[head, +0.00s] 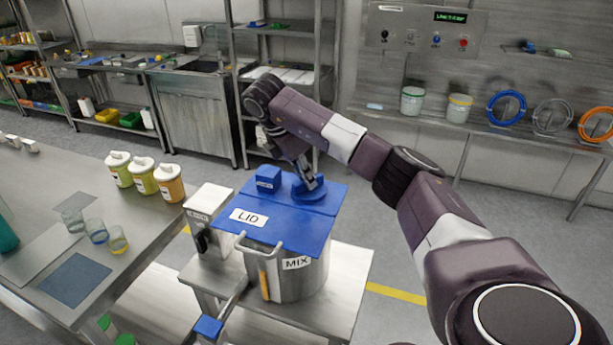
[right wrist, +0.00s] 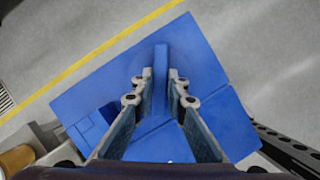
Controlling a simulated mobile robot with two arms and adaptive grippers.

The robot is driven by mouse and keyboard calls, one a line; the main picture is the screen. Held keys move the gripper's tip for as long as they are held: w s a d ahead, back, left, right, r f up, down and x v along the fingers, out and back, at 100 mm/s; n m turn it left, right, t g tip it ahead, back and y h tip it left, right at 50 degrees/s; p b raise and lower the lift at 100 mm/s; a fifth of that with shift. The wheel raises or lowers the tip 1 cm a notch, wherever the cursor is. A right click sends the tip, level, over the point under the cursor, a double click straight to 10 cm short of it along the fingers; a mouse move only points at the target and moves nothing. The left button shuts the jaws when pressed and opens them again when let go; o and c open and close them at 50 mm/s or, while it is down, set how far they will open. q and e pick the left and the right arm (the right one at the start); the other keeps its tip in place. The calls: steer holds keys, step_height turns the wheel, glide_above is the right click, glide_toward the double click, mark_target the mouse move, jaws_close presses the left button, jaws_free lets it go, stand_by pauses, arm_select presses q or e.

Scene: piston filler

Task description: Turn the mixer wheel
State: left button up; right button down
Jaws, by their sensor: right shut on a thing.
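The mixer wheel (head: 309,194) is a blue round knob on the blue lid (head: 284,225), which is labelled LID. The lid covers a steel pot (head: 300,278) labelled MIX. My right gripper (head: 310,184) reaches down from above onto the wheel. In the right wrist view its two fingers (right wrist: 161,85) stand on either side of the wheel's upright blue bar (right wrist: 161,62), shut on it. The fingers hide part of the wheel. My left gripper is not in view.
The pot stands on a steel stand (head: 352,290) beside a white box (head: 208,205). A blue block (head: 268,178) sits on the lid close to the wheel. A steel table (head: 150,220) at left holds bottles and cups. Open floor lies behind the stand.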

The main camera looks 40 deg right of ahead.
steer(key=shift+r, duration=0.15)
steer(key=c, duration=1.9)
jaws_free()
steer(key=shift+c, duration=0.2)
steer(key=v, duration=1.2)
